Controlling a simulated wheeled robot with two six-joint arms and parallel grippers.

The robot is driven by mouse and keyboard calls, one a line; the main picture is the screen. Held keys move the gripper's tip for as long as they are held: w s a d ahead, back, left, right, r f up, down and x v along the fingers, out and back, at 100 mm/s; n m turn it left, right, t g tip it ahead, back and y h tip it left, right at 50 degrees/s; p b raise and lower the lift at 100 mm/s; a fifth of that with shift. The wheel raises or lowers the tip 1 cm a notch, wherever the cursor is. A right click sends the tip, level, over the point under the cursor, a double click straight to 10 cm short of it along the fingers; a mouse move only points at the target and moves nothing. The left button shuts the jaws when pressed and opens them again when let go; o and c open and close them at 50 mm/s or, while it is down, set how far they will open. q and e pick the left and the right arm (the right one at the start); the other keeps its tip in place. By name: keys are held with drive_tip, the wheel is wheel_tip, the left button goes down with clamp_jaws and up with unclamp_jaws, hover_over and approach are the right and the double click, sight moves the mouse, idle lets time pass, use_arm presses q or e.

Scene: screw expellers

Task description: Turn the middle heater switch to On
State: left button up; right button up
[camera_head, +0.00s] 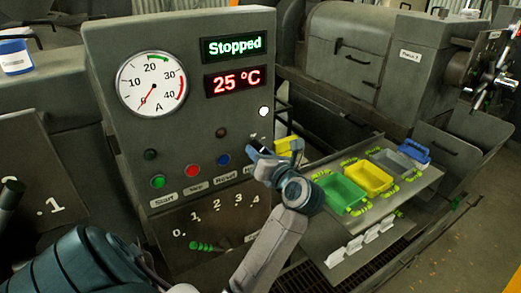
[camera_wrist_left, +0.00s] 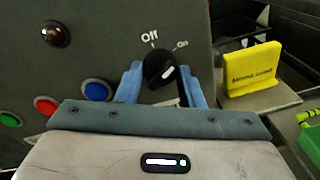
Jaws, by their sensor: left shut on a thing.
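The heater switch, a black rotary knob (camera_wrist_left: 160,68) with a white mark, is on the grey control panel (camera_head: 190,120). Its "Off" label is above left and its "On" label above right. The white mark slants up right, toward "On". My left gripper (camera_wrist_left: 160,88) is shut on the knob, with one blue finger on each side. In the head view my left gripper (camera_head: 264,153) is at the panel's lower right and mostly hides the knob. My right gripper is not in view.
Red (camera_head: 193,171) and blue (camera_head: 224,159) buttons sit left of the switch. The displays read "Stopped" (camera_head: 233,47) and 25 °C (camera_head: 235,81). A yellow sign (camera_wrist_left: 252,70) stands close right of the gripper. Green (camera_head: 341,192) and yellow (camera_head: 368,177) trays lie on a shelf.

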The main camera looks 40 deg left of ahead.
use_arm(q)
drive_tip(key=shift+f+m, duration=0.2)
drive_tip(key=shift+m, duration=0.3)
drive_tip(key=o, duration=0.9)
drive_tip(key=shift+o, duration=0.4)
drive_tip(key=shift+r, duration=0.1)
